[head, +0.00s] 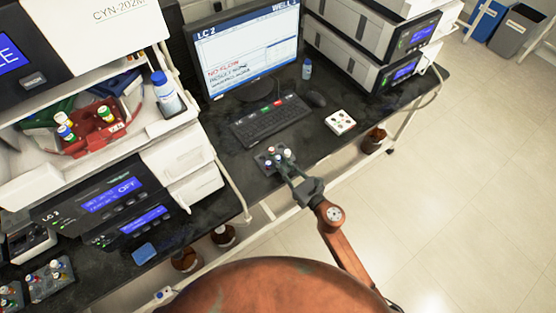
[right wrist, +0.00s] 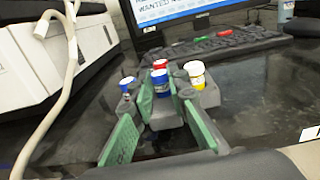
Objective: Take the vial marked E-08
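A small dark rack (head: 266,161) on the bench holds several capped vials; their labels are too small to read, so I cannot tell which is E-08. In the right wrist view the rack (right wrist: 208,97) holds a blue-capped vial (right wrist: 160,77) between my fingertips, a red-capped vial (right wrist: 160,64) behind it, a white-and-yellow one (right wrist: 196,74) to the right and a small blue-capped one (right wrist: 127,82) to the left. My right gripper (head: 285,164) is at the rack, its green-padded fingers (right wrist: 160,92) apart on both sides of the blue-capped vial. Contact is unclear. My left gripper is not in view.
A keyboard (head: 270,121) and monitor (head: 247,50) stand behind the rack. A white tray (head: 340,122) lies to the right. Another rack of vials (head: 49,280) is at lower left, and a red holder with vials (head: 97,132) sits on the left instrument.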

